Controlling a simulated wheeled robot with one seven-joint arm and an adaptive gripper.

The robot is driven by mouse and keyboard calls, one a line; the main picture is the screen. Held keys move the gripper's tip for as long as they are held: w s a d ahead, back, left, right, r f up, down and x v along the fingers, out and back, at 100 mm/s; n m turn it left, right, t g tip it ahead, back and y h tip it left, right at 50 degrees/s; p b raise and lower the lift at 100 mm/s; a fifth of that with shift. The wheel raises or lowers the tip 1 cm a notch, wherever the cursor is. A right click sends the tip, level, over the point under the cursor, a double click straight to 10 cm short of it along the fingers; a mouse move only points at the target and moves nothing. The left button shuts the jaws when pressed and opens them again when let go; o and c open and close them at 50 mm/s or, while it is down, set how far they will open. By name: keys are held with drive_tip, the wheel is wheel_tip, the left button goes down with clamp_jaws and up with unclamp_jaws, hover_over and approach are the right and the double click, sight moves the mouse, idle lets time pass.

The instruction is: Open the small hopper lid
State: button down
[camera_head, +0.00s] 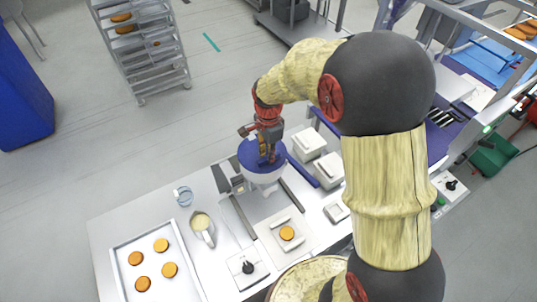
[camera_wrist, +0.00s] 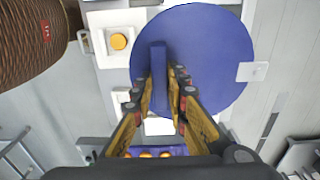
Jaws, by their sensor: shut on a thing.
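The hopper lid (camera_head: 249,152) is a round blue disc at the top of the small white hopper (camera_head: 264,178), in the middle of the head view. I cannot tell whether it sits fully on the rim. In the wrist view the lid (camera_wrist: 215,60) fills the upper middle, with a raised blue bar handle (camera_wrist: 158,65) across it. My gripper (camera_wrist: 162,90) is shut on that handle, one finger on each side. In the head view my gripper (camera_head: 265,157) points down onto the lid. The hopper is mostly hidden under the lid in the wrist view.
A tray (camera_head: 118,250) with several orange rounds lies at the table's front left. White lidded boxes (camera_head: 328,170) stand at right.

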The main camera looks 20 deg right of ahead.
sight(284, 146)
idle(0.4)
drive_tip(key=shift+w+d+n, duration=0.2)
drive_tip(key=shift+d+n, duration=0.4)
drive_tip(key=shift+d, duration=0.1)
drive_tip(key=w+d+n, duration=0.1)
drive_tip(key=d+n, duration=0.1)
drive_tip(key=w+d+n, duration=0.1)
drive_tip(key=d+n, duration=0.1)
drive_tip(key=w+d+n, duration=0.1)
drive_tip(key=d, duration=0.1)
drive_tip(key=shift+w+n+b, duration=0.4)
drive_tip(key=w+d+n, duration=0.3)
drive_tip(key=w+n, duration=0.9)
drive_tip(key=w, duration=0.1)
drive_tip(key=w+a+n+p, duration=0.2)
drive_tip(key=w+a+n, duration=0.3)
drive_tip(key=w+n, duration=0.3)
drive_tip(key=shift+w+a, duration=0.15)
drive_tip(key=shift+a, duration=0.1)
